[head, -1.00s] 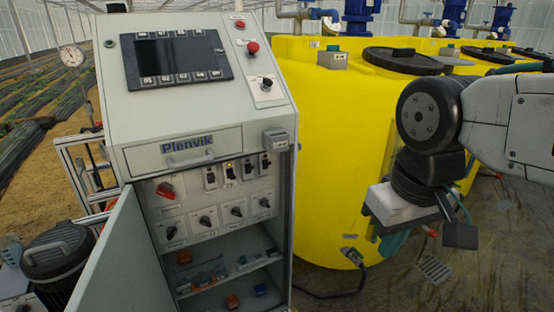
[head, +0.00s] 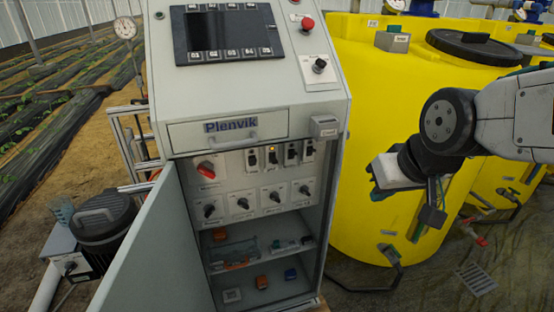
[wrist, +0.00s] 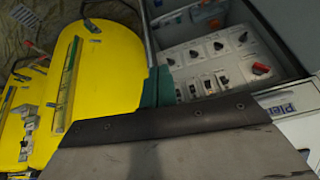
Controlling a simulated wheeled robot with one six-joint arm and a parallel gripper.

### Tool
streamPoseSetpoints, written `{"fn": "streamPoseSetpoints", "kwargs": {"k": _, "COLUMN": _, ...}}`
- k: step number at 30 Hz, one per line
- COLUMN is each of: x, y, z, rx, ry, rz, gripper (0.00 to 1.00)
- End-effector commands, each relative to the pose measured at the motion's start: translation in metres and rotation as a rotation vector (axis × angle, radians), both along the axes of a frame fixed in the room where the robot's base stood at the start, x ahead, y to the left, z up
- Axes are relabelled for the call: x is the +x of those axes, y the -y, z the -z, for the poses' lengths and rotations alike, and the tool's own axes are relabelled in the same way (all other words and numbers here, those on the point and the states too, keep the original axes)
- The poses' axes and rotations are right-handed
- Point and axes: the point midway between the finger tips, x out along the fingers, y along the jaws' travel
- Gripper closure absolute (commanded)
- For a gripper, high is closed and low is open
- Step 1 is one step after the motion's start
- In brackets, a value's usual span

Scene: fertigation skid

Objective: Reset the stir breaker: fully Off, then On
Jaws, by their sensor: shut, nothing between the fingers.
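The open control cabinet holds a row of small breakers (head: 281,155) above several rotary knobs. The second breaker from the left (head: 272,157) has a small amber mark above it. The labels are too small to read, so I cannot tell which is the stir breaker or how its lever stands. The breakers also show in the wrist view (wrist: 207,86), tilted. My gripper (wrist: 158,88) is shut and empty, with teal fingertips. In the head view it is right of the cabinet, in front of the yellow tank and apart from the breakers.
The cabinet door (head: 150,245) stands open at the left. A red rotary switch (head: 206,170) is left of the breakers. A grey box (head: 324,126) juts from the cabinet's right edge. The yellow tank (head: 375,95) stands close on the right.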

Motion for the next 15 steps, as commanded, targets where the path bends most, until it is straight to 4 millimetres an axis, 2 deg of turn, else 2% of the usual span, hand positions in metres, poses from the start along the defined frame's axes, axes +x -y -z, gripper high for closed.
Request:
{"fn": "streamPoseSetpoints", "kwargs": {"k": 1, "x": 0.026, "y": -0.019, "z": 0.009, "rx": 0.018, "ry": 0.066, "rz": -0.029, "gripper": 1.0}}
{"fn": "streamPoseSetpoints", "kwargs": {"k": 3, "x": 0.061, "y": -0.043, "z": 0.014, "rx": 0.044, "ry": 0.18, "rz": -0.052, "gripper": 1.0}}
{"fn": "streamPoseSetpoints", "kwargs": {"k": 6, "x": 0.103, "y": -0.076, "z": 0.021, "rx": 0.073, "ry": 0.344, "rz": -0.073, "gripper": 1.0}}
{"fn": "streamPoseSetpoints", "kwargs": {"k": 10, "x": 0.14, "y": -0.115, "z": 0.027, "rx": 0.106, "ry": 0.538, "rz": -0.092, "gripper": 1.0}}
{"fn": "streamPoseSetpoints", "kwargs": {"k": 15, "x": 0.162, "y": -0.145, "z": 0.032, "rx": 0.118, "ry": 0.723, "rz": -0.093, "gripper": 1.0}}
